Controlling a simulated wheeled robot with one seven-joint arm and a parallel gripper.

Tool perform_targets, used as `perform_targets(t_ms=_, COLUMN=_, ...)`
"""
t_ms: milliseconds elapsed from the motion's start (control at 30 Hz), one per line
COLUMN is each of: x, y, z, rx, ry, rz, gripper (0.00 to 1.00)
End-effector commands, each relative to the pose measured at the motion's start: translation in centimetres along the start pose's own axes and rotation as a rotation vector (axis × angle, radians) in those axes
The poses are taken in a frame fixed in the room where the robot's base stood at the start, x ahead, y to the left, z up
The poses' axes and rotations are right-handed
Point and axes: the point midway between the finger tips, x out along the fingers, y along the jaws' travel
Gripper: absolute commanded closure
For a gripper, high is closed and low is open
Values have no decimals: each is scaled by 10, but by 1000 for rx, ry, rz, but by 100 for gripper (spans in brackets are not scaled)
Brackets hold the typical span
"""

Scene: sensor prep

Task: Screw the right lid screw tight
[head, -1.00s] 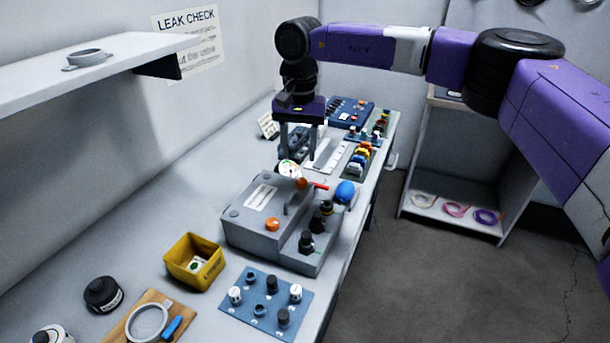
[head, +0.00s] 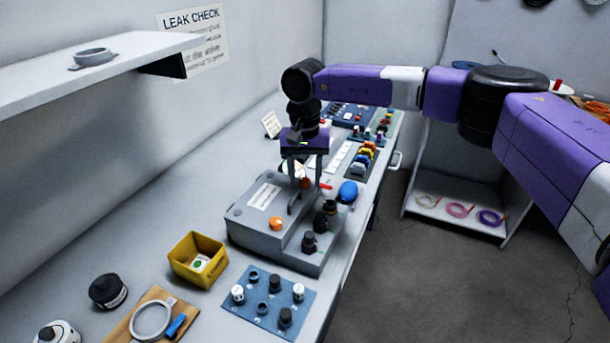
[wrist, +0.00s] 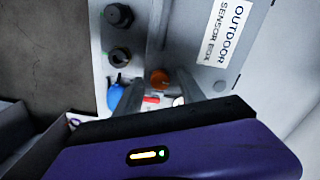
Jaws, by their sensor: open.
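The grey sensor box (head: 245,212) stands on the bench, with its label "OUTDOOR SENSOR BOX" also readable in part in the wrist view (wrist: 222,30). Its lid bears two orange screws: a near one (head: 276,223) and a far one (head: 305,183). My gripper (head: 304,197) points down over the far end of the lid, open. In the wrist view the far orange screw (wrist: 160,78) shows between the two fingers of my gripper (wrist: 157,88), apart from both. Whether the fingertips are level with the screw head is unclear.
Black connectors (head: 312,241) stand on the box's right step. A blue rounded object (head: 348,191) and a small red piece (head: 325,186) lie close by my gripper. A yellow bin (head: 198,260) and a blue peg board (head: 268,302) stand nearer.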

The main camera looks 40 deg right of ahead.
Motion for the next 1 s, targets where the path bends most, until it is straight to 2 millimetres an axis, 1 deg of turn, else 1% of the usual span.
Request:
perform_targets(t_ms=100, x=0, y=0, z=0, rx=0, ry=0, rz=0, gripper=53)
perform_targets(t_ms=167, x=0, y=0, z=0, rx=0, ry=0, rz=0, gripper=65)
perform_targets(t_ms=200, x=0, y=0, z=0, rx=0, ry=0, rz=0, gripper=73)
perform_targets(t_ms=333, x=0, y=0, z=0, rx=0, ry=0, rz=0, gripper=98)
perform_targets(t_ms=367, x=0, y=0, z=0, rx=0, ry=0, rz=0, gripper=100)
perform_targets(t_ms=567, x=-1, y=0, z=0, rx=5, ry=1, rz=0, gripper=100)
perform_targets(t_ms=767, x=-1, y=0, z=0, rx=54, ry=1, rz=1, gripper=100)
perform_targets(t_ms=1000, x=-2, y=0, z=-1, rx=210, ry=3, rz=0, gripper=100)
